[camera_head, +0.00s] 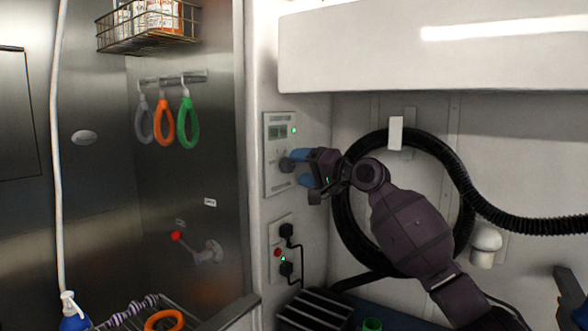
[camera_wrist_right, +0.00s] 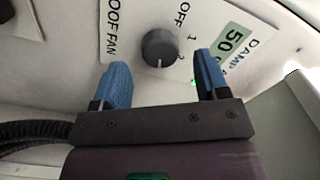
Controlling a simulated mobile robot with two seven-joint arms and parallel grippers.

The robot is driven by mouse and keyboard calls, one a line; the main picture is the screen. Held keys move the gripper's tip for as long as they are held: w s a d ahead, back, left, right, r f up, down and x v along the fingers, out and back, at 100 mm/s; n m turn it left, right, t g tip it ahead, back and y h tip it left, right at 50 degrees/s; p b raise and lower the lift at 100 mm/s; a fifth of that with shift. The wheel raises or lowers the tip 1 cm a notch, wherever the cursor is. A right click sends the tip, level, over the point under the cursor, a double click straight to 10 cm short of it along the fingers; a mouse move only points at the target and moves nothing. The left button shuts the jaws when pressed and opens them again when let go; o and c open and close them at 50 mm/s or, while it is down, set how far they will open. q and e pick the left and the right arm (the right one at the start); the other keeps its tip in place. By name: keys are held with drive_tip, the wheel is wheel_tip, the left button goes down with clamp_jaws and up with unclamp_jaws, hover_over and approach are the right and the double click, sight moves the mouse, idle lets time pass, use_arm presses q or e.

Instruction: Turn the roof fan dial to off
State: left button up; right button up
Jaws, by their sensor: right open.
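The roof fan dial (camera_wrist_right: 159,48) is a dark round knob on a pale panel marked "ROOF FAN", with "OFF", "1" and "2" printed around it. It also shows in the head view (camera_head: 286,164), on the wall panel (camera_head: 279,187). A light line on the knob points toward the gripper side in the right wrist view, away from the "OFF" print. My right gripper (camera_wrist_right: 160,82) is open, with blue fingertips on either side of the dial's line and a gap to the knob. It also shows in the head view (camera_head: 300,168).
A lower panel (camera_head: 283,258) with plugs and cables sits below. A coiled black hose (camera_head: 345,215) hangs behind my right arm. A white cabinet (camera_head: 430,50) overhangs above. Coloured loops (camera_head: 188,125) hang on the steel wall at left, over a red-handled tap (camera_head: 195,248).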

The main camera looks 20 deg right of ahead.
drive_tip(key=shift+x, duration=1.3)
drive_tip(key=c, duration=0.9)
